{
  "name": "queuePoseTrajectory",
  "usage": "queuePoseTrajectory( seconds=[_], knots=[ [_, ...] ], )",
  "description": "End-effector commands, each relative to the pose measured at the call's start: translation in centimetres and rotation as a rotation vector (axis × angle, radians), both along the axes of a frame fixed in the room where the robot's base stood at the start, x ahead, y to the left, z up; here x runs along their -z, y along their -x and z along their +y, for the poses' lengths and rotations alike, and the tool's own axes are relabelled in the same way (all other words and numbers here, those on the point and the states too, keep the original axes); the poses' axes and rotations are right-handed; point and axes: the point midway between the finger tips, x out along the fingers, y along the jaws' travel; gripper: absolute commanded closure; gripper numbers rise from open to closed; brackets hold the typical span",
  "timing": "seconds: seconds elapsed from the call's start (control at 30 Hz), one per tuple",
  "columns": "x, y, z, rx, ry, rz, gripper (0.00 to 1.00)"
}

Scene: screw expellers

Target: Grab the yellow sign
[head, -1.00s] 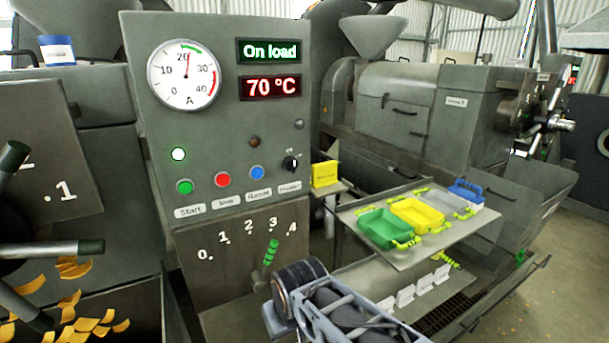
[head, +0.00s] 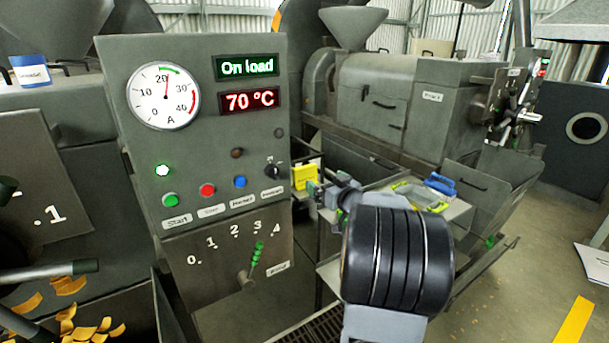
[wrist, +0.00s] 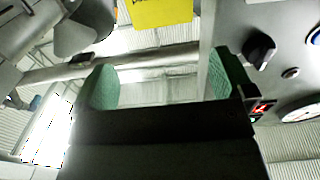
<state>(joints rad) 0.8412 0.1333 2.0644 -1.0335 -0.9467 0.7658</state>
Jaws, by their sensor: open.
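The yellow sign (head: 303,174) stands just right of the control panel in the head view. In the wrist view the yellow sign (wrist: 160,12) is cut off by the top edge, with a bit of dark lettering. My gripper (head: 318,192) is close by the sign, at its lower right in the head view. In the wrist view my gripper (wrist: 165,78) is open, its two green pads apart with nothing between them. The sign shows beyond the fingertips there, within the gap's width. The sign's lower part is partly hidden by the gripper in the head view.
The control panel (head: 215,60) with gauge, buttons and lever stands left of the gripper. In the wrist view its black knob (wrist: 259,49) is near the right pad. A tray (head: 458,213) with a blue container (head: 440,184) is behind my arm.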

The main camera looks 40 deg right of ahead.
Motion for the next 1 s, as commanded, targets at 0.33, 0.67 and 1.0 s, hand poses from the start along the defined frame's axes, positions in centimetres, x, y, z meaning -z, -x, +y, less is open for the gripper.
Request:
queuePoseTrajectory(
  seconds=[0.33, 0.67, 1.0],
  knots=[
    [-0.2, -5.8, -0.4, -0.015, -0.005, -0.006, 0.0],
    [-0.2, -8.1, -0.5, -0.013, -0.004, -0.006, 0.0],
    [-0.5, -12.3, -0.5, -0.014, -0.004, -0.006, 0.0]
  ],
)
